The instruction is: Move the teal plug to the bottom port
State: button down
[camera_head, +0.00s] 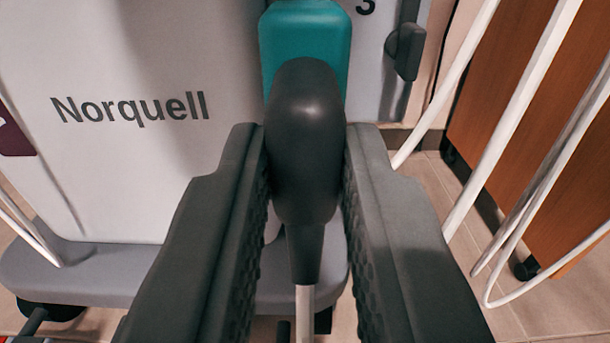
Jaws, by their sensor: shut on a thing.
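The teal plug (305,38) is at the top centre of the view, with a dark grey rounded grip (306,130) and a white cable running down from it. My gripper (305,165) is shut on the dark grip, one finger on each side. The plug's teal body points away from me, in front of the white machine (150,170) marked "Norquell". A "3" shows to the right of the plug. No bottom port can be made out.
A dark latch-like part (405,50) sticks out at the machine's right side. White cables (530,110) hang on the right, in front of a brown wooden cabinet (535,120). Another white cable (25,230) hangs at the left. The machine's grey base (100,272) stands on the tiled floor.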

jog(key=shift+w, duration=2.4)
jog(key=shift+w, duration=2.2)
dwell(3.4)
